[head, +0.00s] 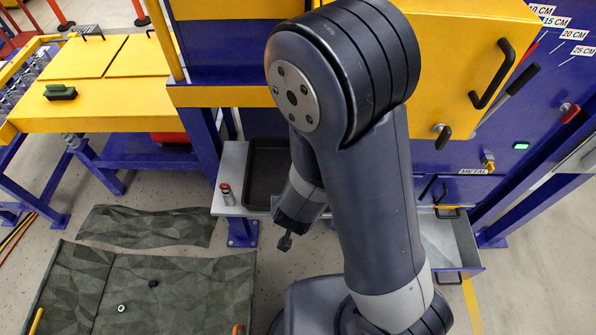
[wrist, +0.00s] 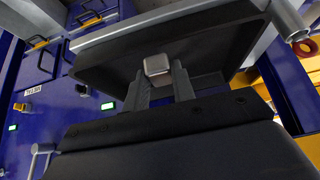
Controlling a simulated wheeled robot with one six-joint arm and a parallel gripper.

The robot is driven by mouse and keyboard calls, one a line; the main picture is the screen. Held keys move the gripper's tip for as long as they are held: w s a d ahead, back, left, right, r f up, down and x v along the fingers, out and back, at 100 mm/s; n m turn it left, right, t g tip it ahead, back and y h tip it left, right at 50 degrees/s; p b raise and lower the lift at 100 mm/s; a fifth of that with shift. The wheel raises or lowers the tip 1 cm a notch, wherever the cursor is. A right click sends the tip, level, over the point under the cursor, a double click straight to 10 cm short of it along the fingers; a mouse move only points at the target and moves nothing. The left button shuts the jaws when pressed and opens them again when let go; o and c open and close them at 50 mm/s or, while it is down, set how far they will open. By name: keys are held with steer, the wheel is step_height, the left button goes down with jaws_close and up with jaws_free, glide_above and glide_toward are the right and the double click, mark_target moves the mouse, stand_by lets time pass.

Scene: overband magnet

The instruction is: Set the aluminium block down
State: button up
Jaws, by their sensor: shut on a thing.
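In the wrist view the aluminium block (wrist: 157,64) is a small silvery piece with rounded edges, between the fingertips of my gripper (wrist: 159,75). My gripper is shut on it. The black tray (wrist: 112,50) lies beyond the block and fingers. I cannot tell whether the block touches the tray. In the head view the black tray (head: 262,176) sits on a grey shelf (head: 233,165), partly hidden by my arm. The block cannot be made out in the head view.
A small red-capped bottle (head: 226,194) stands on the shelf left of the tray. An open grey metal drawer (head: 446,245) is at right, under a blue and yellow machine (head: 462,60). A yellow-topped bench (head: 105,95) stands at left. Dark mats (head: 150,290) lie on the floor.

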steer(key=w+f, duration=0.1)
steer(key=w, duration=0.3)
steer(key=w+p, duration=0.1)
steer(key=w, duration=0.3)
steer(key=w+f, duration=0.1)
steer(key=w, duration=0.3)
steer(key=shift+w+d+f, duration=0.2)
steer(key=shift+w+f, duration=0.15)
steer(key=shift+w, duration=0.05)
steer(key=shift+f+b, duration=0.95)
steer(key=shift+f, duration=1.2)
steer(key=shift+f, duration=0.2)
steer(key=o, duration=1)
steer(key=shift+c, duration=0.2)
steer(key=shift+r, duration=0.15)
steer(key=shift+s+r, duration=0.1)
steer(key=shift+r, duration=0.15)
steer(key=p+v, duration=0.4)
steer(key=v, duration=0.7)
steer(key=shift+s+r, duration=0.2)
steer(key=shift+r, duration=0.05)
